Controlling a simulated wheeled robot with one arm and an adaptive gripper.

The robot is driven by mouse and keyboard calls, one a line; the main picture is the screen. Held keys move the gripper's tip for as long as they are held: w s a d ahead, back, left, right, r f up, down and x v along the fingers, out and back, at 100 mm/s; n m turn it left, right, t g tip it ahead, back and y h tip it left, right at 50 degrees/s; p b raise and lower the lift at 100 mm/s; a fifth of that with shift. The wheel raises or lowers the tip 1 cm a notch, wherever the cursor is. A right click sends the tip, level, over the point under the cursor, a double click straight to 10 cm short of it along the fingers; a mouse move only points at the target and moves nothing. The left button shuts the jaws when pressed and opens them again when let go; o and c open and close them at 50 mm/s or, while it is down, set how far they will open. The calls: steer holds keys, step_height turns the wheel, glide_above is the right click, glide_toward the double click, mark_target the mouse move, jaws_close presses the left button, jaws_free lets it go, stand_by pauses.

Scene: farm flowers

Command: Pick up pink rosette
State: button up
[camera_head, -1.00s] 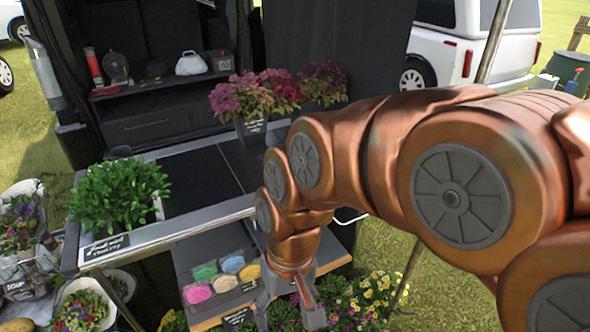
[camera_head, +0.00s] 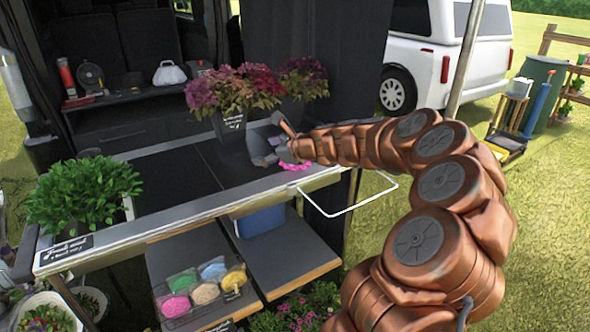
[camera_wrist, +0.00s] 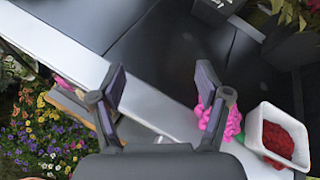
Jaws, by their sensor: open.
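The pink rosette (camera_head: 294,166) lies on the table's front edge strip in the head view, just below my gripper (camera_head: 270,143) and partly hidden by it. In the wrist view the rosette (camera_wrist: 226,122) lies behind and beside the right finger of my gripper (camera_wrist: 160,80), outside the space between the fingers. My gripper is open, with nothing between its fingers. It is over the table at its right end.
A dark pot of purple and red flowers (camera_head: 235,98) stands just behind my gripper. The wrist view shows a white container of red contents (camera_wrist: 298,151) right of the rosette. A leafy green plant (camera_head: 80,190) stands at the table's left end. The dark tabletop (camera_head: 150,180) between is clear.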

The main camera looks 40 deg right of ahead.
steer(key=d+f+m+h, duration=0.1)
steer(key=d+f+m, duration=0.1)
steer(key=d, duration=0.2)
steer(key=d+f+m+h+b, duration=0.1)
steer(key=d+f+m, duration=0.1)
steer(key=d, duration=0.3)
steer(key=d+f+m+h, duration=0.2)
steer(key=d+m, duration=0.1)
steer(key=d, duration=0.2)
steer(key=shift+s+d+f+t, duration=0.1)
steer(key=shift+s+f+t, duration=0.1)
steer(key=shift+f+t, duration=0.2)
steer(key=shift+d+f, duration=0.2)
steer(key=shift+d, duration=0.1)
steer(key=shift+x, duration=1.05)
steer(key=shift+a+b+x, duration=0.15)
steer(key=shift+b+x, duration=0.1)
steer(key=shift+x, duration=1.1)
steer(key=shift+a+b+x, duration=0.1)
steer(key=shift+b+x, duration=0.15)
steer(key=shift+x, duration=1.15)
steer(key=shift+r, duration=0.1)
steer(key=c, duration=0.7)
steer(key=shift+r, duration=0.1)
steer(key=shift+c, duration=0.2)
